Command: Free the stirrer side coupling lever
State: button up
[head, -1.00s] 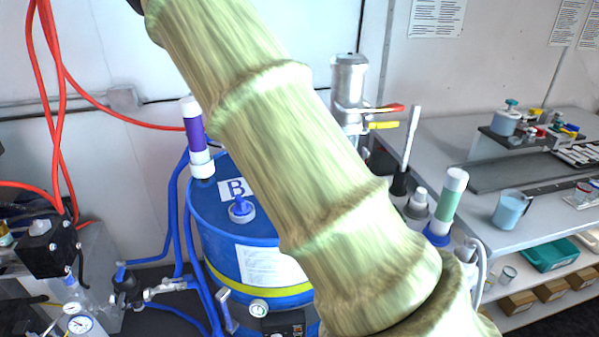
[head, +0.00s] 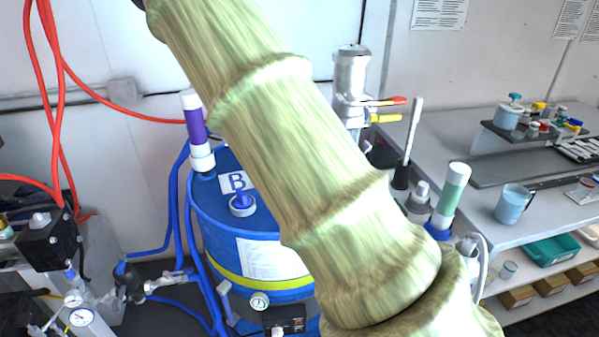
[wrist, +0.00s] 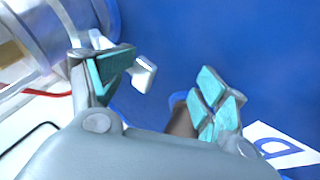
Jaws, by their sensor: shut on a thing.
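My gripper (wrist: 165,85) shows in the wrist view with teal-padded fingers standing apart around a thing. A pale bent lever (wrist: 145,73) lies between the fingers, close against the left one, which hides part of it. Contact with the right finger cannot be made out. A silver metal cylinder (wrist: 45,30) is beside the left finger. A brownish piece with a blue rim (wrist: 181,118) shows low between the fingers. In the head view my arm hides the gripper and lever. The silver stirrer-like unit (head: 352,75) there has red (head: 385,102) and yellow (head: 385,119) handles.
A blue drum (head: 225,215) marked B stands behind my arm, with a purple-and-white tube (head: 195,125) on top. A bench (head: 460,130) with a blue mug (head: 512,204) is at right. Red hoses (head: 50,100) hang at left.

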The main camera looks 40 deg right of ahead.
jog(key=shift+w+a+r, duration=0.15)
jog(key=shift+a+r, duration=0.15)
jog(key=shift+r, duration=0.05)
jog(key=shift+c, duration=0.8)
jog(key=v, duration=0.9)
jog(key=shift+s+r, duration=0.3)
jog(key=shift+r, duration=0.1)
jog(key=c, duration=0.3)
jog(key=shift+s+a+r, duration=0.15)
jog(key=shift+a+r, duration=0.2)
jog(key=shift+r, duration=0.1)
jog(key=shift+d, duration=0.1)
